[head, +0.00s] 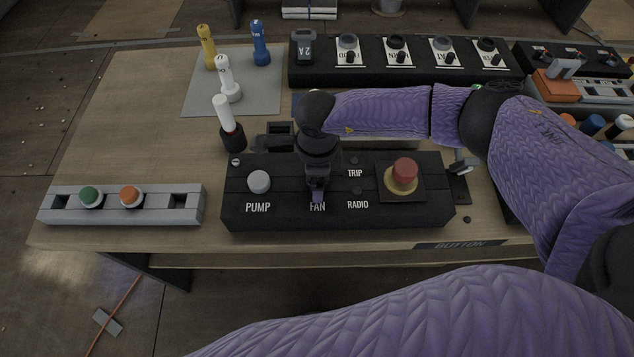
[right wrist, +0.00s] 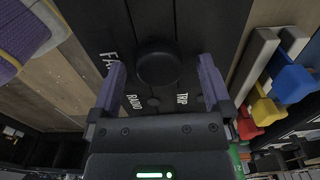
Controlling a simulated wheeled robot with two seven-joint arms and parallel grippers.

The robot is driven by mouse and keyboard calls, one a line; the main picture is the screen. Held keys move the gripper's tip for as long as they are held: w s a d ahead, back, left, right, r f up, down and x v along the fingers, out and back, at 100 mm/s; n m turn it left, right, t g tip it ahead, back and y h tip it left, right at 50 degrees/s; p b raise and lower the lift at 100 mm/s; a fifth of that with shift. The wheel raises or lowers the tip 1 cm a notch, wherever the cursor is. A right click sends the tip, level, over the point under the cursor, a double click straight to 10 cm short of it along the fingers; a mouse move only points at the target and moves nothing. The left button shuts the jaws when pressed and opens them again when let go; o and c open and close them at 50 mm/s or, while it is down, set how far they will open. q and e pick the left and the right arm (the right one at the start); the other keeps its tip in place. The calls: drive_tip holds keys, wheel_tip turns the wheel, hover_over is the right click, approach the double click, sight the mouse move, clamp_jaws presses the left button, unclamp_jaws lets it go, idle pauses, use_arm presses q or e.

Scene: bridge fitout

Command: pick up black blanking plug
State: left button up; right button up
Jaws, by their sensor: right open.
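The black blanking plug (right wrist: 158,66) shows in the right wrist view as a dark round cap on the black panel, close to the FAN lettering. In the head view my right gripper and wrist hide it. My right gripper (head: 317,190) points down over the FAN part of the panel (head: 285,212). In the right wrist view its two purple fingers (right wrist: 160,88) are open, one on each side of the plug, with visible gaps. I cannot tell how far the fingertips are above the panel. My left gripper is not in view.
The panel has a grey PUMP button (head: 259,182) and a red mushroom button (head: 405,171). A white-topped lamp (head: 229,124) stands behind its left end. A grey box (head: 120,205) with green and orange buttons lies left. Bare wood shows between the boxes.

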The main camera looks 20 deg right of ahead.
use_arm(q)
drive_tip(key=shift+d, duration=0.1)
use_arm(e)
drive_tip(key=c, duration=1)
clamp_jaws()
use_arm(q)
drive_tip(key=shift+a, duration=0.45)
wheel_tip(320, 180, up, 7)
drive_tip(key=p, duration=0.7)
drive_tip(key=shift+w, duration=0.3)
use_arm(e)
wheel_tip(320, 180, up, 18)
drive_tip(key=shift+f, duration=0.25)
